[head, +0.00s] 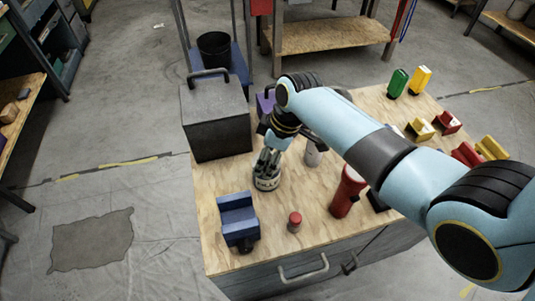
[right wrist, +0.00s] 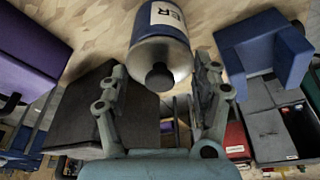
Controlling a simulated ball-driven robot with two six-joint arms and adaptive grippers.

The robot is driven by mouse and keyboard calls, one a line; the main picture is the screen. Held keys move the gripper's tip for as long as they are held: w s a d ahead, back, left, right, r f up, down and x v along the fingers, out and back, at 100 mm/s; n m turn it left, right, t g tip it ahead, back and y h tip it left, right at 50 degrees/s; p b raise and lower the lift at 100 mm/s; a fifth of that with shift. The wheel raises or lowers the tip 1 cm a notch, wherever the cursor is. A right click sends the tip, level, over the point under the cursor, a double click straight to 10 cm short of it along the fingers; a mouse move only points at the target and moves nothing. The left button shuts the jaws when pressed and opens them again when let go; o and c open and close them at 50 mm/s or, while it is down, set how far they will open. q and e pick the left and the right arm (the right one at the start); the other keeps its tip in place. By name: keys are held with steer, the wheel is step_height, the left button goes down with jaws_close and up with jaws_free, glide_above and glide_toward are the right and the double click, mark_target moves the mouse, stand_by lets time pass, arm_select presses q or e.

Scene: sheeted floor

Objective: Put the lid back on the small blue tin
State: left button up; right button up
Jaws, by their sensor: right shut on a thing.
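My right gripper (head: 267,163) points down over the plywood top and is shut. In the right wrist view my right gripper (right wrist: 162,75) has its fingers on either side of a silver round lid (right wrist: 181,63) with a black knob facing me. Right beyond the lid is a tin with a white label (right wrist: 168,14). In the head view this labelled tin (head: 267,183) stands upright under the fingers; little blue shows on it. I cannot tell whether lid and tin touch. My left gripper is not in view.
A grey toolbox (head: 216,122) stands behind left of the tin, a blue block (head: 238,218) at front left. A small red-topped piece (head: 294,221) and a red cylinder (head: 347,191) stand to the right. A pale can (head: 313,156) is close behind my gripper.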

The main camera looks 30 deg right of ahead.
stand_by(0.3)
steer(key=o, duration=1)
steer(key=shift+c, duration=0.2)
steer(key=shift+o, duration=0.3)
steer(key=shift+o, duration=0.5)
step_height(320, 180, up, 7)
steer(key=p, duration=0.7)
steer(key=shift+p, duration=0.35)
